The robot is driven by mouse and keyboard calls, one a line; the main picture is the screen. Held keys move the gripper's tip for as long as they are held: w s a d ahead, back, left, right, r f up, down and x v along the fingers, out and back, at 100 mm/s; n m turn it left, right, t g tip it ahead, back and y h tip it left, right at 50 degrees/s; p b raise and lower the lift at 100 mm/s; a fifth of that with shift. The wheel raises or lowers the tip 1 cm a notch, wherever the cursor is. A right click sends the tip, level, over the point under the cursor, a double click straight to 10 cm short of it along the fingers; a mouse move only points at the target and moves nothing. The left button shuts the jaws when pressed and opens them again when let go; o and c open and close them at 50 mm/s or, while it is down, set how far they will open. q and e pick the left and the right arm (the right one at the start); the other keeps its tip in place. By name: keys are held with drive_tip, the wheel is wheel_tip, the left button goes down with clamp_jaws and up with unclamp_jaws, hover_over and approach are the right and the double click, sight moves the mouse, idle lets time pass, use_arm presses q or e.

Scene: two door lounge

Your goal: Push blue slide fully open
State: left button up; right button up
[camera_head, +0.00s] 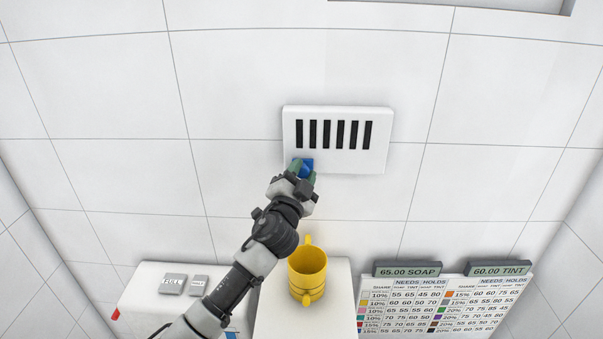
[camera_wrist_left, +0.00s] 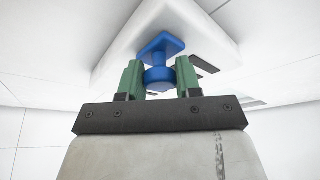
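The blue slide (camera_head: 307,165) is a small blue knob with a square plate at the lower left of a white slotted vent panel (camera_head: 378,152) on the tiled wall. In the left wrist view the blue slide (camera_wrist_left: 160,48) has a round stub that sits between the green fingers. My left gripper (camera_head: 303,170) reaches up to it from below. The left wrist view shows the left gripper (camera_wrist_left: 160,80) with a finger on each side of the stub, seemingly touching it. The fingers partly hide the slide in the head view. My right gripper is not in view.
A yellow mug-like vessel (camera_head: 307,272) stands on a white stand (camera_head: 335,325) below the panel. A white counter with FULL (camera_head: 173,284) and another grey plate is at lower left. A chart board (camera_head: 445,305) with SOAP and TINT displays is at lower right. The wall around the panel is clear.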

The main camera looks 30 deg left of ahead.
use_arm(q)
clamp_jaws()
drive_tip(key=w+d+b, duration=0.2)
drive_tip(key=d, duration=0.2)
drive_tip(key=w+d+b, duration=0.1)
drive_tip(key=d+b, duration=0.1)
drive_tip(key=d, duration=0.2)
drive_tip(key=w+d+b, duration=0.2)
drive_tip(key=d, duration=0.1)
drive_tip(key=shift+w+d+f, duration=0.25)
drive_tip(key=shift+w+d, duration=0.05)
drive_tip(key=shift+d, duration=0.1)
drive_tip(key=shift+w+d+r, duration=0.1)
drive_tip(key=shift+d+r, duration=0.1)
drive_tip(key=shift+d, duration=0.05)
drive_tip(key=o, duration=0.5)
unclamp_jaws()
drive_tip(key=shift+o, duration=0.2)
